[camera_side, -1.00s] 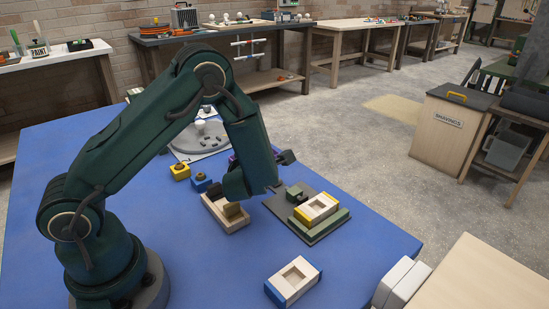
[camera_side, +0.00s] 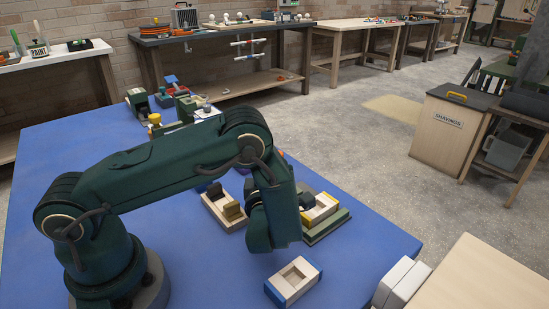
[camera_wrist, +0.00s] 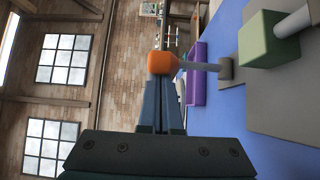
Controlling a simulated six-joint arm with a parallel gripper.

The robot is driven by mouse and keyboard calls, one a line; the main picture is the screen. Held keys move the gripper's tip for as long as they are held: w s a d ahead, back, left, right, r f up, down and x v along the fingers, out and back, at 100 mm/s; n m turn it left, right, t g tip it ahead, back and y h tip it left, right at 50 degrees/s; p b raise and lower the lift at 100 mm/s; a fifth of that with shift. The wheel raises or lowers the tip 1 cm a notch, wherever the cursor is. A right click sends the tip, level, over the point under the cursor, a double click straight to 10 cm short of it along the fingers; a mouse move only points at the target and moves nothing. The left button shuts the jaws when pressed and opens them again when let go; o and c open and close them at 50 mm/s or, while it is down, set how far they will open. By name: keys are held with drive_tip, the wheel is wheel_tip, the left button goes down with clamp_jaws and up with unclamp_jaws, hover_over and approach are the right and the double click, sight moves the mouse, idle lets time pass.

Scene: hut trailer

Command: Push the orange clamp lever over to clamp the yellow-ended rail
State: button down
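The yellow-ended rail (camera_side: 322,211) lies in a green fixture (camera_side: 328,228) on a dark plate in the side view, right of my forearm. In the wrist view the orange lever knob (camera_wrist: 163,63) is at the fingertips of my gripper (camera_wrist: 163,82). A grey rod runs right from the knob to a small grey pivot block (camera_wrist: 225,69). A green block (camera_wrist: 268,38) with a pale rod stands beyond it. My fingers are close together and look shut; I cannot tell whether they touch the knob. In the side view my arm hides the fingers and most of the lever.
A wooden tray (camera_side: 211,211) with dark blocks sits left of my gripper. A purple piece (camera_wrist: 197,72) shows behind the lever in the wrist view. The table's right front is mostly clear.

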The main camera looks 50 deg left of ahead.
drive_tip(key=shift+d+f, duration=0.2)
drive_tip(key=shift+d, duration=1.1)
drive_tip(key=shift+d+f, duration=0.15)
drive_tip(key=shift+d, duration=0.2)
drive_tip(key=shift+w+d+f, duration=0.1)
drive_tip(key=shift+w+d, duration=0.05)
drive_tip(key=shift+d, duration=0.1)
drive_tip(key=shift+a+r, duration=0.3)
drive_tip(key=shift+a, duration=0.25)
drive_tip(key=a, duration=0.1)
drive_tip(key=s+a+r, duration=0.1)
drive_tip(key=shift+a+r, duration=0.3)
drive_tip(key=shift+a, duration=0.1)
drive_tip(key=s+d+f, duration=0.1)
drive_tip(key=s+d, duration=0.1)
drive_tip(key=s+d+f, duration=0.1)
drive_tip(key=s+d, duration=0.1)
drive_tip(key=s+d+f, duration=0.2)
drive_tip(key=shift+s+d, duration=0.3)
drive_tip(key=shift+d, duration=0.1)
